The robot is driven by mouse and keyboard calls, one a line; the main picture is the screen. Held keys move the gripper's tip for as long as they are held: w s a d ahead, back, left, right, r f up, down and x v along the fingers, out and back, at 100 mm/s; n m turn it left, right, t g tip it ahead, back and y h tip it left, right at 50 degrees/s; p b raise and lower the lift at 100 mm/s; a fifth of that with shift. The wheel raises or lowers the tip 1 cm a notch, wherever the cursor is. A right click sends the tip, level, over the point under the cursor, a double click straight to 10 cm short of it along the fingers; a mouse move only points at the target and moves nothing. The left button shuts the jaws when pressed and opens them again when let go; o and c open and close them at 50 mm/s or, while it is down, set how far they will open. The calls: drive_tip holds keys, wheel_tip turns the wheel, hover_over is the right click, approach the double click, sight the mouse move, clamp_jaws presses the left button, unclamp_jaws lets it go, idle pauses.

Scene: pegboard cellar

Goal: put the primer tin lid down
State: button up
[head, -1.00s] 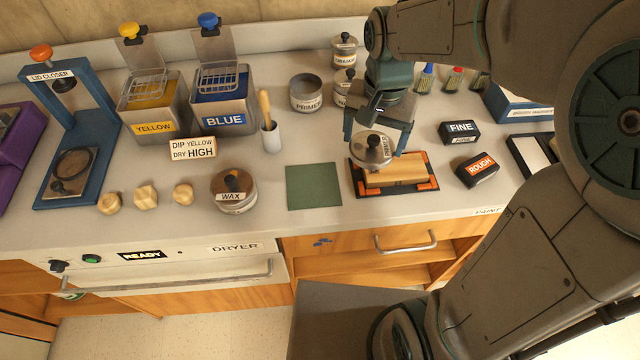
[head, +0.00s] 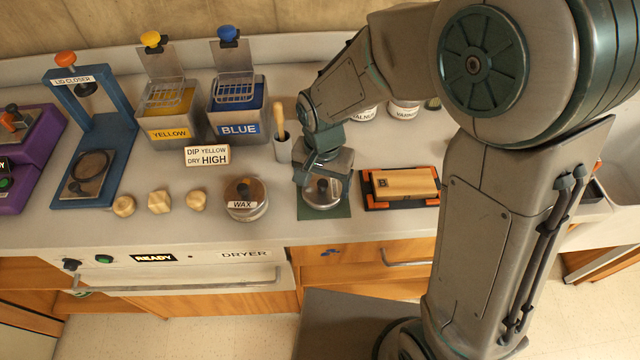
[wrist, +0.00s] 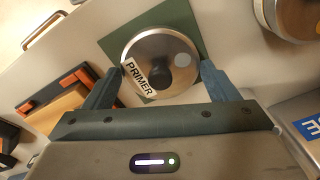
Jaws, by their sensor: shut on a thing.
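The primer tin lid (head: 323,194) is a round metal disc with a dark knob and a white PRIMER label, which reads clearly in the wrist view (wrist: 181,76). My gripper (head: 322,184) is shut on it, one finger at each side of the rim in the wrist view (wrist: 158,80). The lid is over the green square mat (head: 309,213), whose corners show around it in the wrist view (wrist: 182,14). I cannot tell whether the lid touches the mat. The open primer tin is hidden behind my arm in the head view.
The wax tin (head: 245,207) stands just left of the mat. A wooden block (head: 404,184) lies in an orange-cornered holder (head: 374,203) to the right. Behind are a brush cup (head: 283,151) and the blue vat (head: 235,113). The counter's front edge is close.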

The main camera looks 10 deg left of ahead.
drive_tip(key=shift+f, duration=1.15)
drive_tip(key=shift+f, duration=0.1)
drive_tip(key=shift+f, duration=0.15)
drive_tip(key=o, duration=0.9)
